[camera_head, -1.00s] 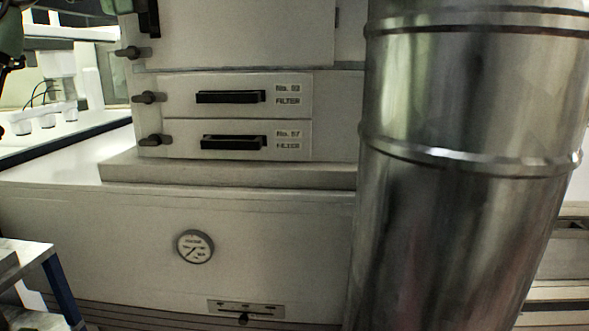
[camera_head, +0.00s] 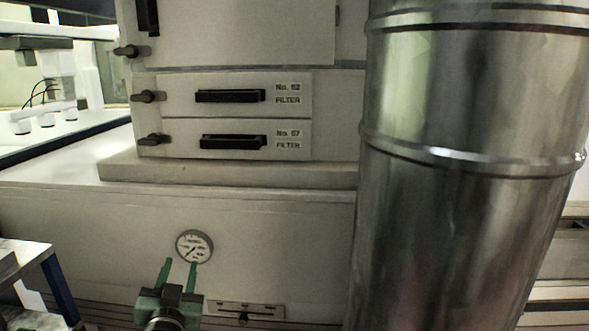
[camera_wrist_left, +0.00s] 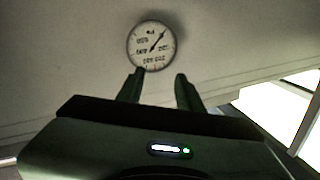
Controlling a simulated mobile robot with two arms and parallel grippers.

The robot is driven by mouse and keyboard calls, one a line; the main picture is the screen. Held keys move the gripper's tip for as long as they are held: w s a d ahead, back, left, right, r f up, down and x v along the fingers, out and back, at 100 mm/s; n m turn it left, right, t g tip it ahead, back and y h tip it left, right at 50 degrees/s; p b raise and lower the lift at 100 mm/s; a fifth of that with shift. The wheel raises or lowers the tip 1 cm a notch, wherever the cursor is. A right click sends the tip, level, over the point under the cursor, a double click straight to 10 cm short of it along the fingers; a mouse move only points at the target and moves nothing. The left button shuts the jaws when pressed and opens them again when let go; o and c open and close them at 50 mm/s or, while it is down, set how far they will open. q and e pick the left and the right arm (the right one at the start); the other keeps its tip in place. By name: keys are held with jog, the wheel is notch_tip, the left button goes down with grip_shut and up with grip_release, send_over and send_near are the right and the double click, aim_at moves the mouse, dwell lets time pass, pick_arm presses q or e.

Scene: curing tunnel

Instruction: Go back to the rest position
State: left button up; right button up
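My left gripper (camera_head: 180,272) shows at the bottom of the head view, its two green fingers pointing up and spread apart with nothing between them. Its fingertips overlap the lower edge of the round dial gauge (camera_head: 194,246) in the picture; I cannot tell how far off the panel they are. In the left wrist view the gripper (camera_wrist_left: 158,78) is also open and empty, with the gauge (camera_wrist_left: 151,45) just beyond the fingertips. My right gripper is not in view.
A large metal duct (camera_head: 465,200) stands at the right. Two filter drawers with black handles, No. 62 (camera_head: 230,96) and No. 57 (camera_head: 233,142), sit above the gauge. A slider plate (camera_head: 246,310) is low on the panel. A blue-legged shelf (camera_head: 58,285) is at the lower left.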

pick_arm(q)
jog(key=s+f+g+h, duration=0.1)
jog(key=s+f+g, duration=0.7)
jog(key=s+f, duration=1)
jog(key=s+d+f+g+h, duration=0.25)
jog(key=s+f+g, duration=0.5)
jog(key=s, duration=0.85)
notch_tip(320, 180, down, 29)
jog(key=s+m, duration=0.1)
jog(key=s, duration=0.1)
jog(key=s+a+f+g, duration=0.1)
jog(key=s+a+f, duration=0.1)
jog(key=s+f, duration=1.3)
jog(key=shift+s+a+f, duration=0.15)
jog(key=shift+s+f, duration=0.2)
jog(key=shift+s, duration=0.35)
jog(key=shift+g, duration=0.25)
